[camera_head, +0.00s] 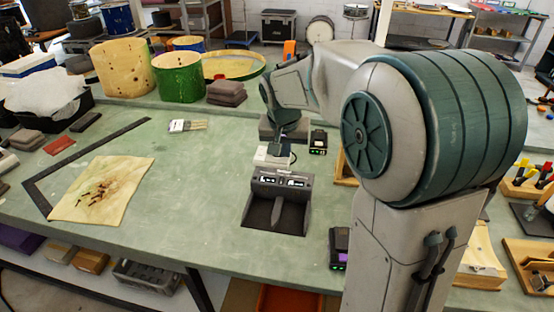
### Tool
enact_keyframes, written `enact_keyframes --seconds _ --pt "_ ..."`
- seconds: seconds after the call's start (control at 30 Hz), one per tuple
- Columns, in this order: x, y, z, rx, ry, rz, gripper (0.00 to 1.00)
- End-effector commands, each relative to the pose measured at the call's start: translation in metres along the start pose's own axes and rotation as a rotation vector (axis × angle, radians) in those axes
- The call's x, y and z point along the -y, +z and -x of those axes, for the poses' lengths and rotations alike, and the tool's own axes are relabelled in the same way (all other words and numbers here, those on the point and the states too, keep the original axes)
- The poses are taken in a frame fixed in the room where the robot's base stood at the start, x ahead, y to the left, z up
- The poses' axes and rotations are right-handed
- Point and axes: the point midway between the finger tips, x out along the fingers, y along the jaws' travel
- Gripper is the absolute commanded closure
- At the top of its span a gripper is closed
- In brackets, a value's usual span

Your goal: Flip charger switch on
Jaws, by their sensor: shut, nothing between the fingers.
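The charger (262,203) is a dark box with two bays and small lit displays along its top. It stands on the green bench, right of the middle. A light grey block (262,157) sits right behind it. My gripper (275,151) points down at this block from behind and above the charger. Its fingers are shut and hold nothing. The fingertips are small and dark here, and I cannot tell whether they touch the block. I cannot make out the charger's switch or its position.
A battery-like pack (318,141) with green lights stands right of my gripper. Another dark pack (339,248) lies near the front edge beside my arm. Drum shells (180,78) and grey pads (227,92) stand at the back left.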

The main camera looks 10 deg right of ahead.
Motion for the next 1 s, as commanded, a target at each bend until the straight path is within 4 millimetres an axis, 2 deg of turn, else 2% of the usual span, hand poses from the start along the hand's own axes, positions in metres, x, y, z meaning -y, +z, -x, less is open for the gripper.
enact_keyframes --seconds 0.1,0.27,0.43,0.8,1.0 --pt "0.011 -0.018 -0.013 -0.007 0.004 -0.03 1.0" --pt "0.016 -0.027 -0.023 -0.012 0.006 -0.05 1.0" --pt "0.016 -0.028 -0.043 -0.009 0.008 -0.051 1.0" --pt "0.015 -0.028 -0.116 -0.008 0.008 -0.05 1.0" --pt "0.016 -0.024 -0.145 -0.011 0.006 -0.049 1.0"
